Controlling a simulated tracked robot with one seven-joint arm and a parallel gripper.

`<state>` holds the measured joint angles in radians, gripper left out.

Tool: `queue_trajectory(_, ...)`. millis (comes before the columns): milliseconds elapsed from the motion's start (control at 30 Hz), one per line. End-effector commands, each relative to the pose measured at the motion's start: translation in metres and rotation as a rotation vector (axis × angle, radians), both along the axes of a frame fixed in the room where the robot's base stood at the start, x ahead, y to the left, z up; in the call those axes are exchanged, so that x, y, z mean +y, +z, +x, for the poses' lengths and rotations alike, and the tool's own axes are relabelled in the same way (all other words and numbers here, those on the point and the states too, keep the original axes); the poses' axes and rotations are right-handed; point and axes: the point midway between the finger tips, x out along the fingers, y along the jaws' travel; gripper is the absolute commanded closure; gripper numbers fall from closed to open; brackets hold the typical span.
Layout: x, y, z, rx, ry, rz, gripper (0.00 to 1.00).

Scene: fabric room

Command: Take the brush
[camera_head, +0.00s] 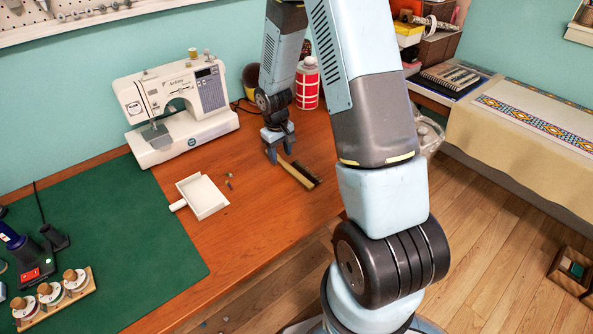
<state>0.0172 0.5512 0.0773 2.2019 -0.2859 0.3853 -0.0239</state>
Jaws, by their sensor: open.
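The brush (297,174) lies on the wooden table, with a pale wooden handle and back and dark bristles along its right side. Its handle end points up and left. My gripper (278,158) is pointed down at the handle end of the brush, with its dark fingers open. The fingers appear to be at or just above the handle. I cannot tell whether they straddle it or touch it.
A white dustpan (203,197) lies left of the brush, with small scraps (229,180) between them. A sewing machine (178,108) stands behind. A red-and-white bottle (307,84) stands behind my gripper. A green mat (110,240) covers the table's left. The table's front edge is near the brush.

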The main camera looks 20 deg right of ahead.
Motion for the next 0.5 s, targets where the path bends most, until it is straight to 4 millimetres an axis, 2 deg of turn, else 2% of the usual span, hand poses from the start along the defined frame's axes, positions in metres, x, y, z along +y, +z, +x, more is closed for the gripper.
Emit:
queue_trajectory(200,-0.001,-0.02,0.0,0.0,0.0,0.0,0.48)
queue_trajectory(500,-0.002,-0.022,0.001,-0.001,-0.001,0.0,0.5)
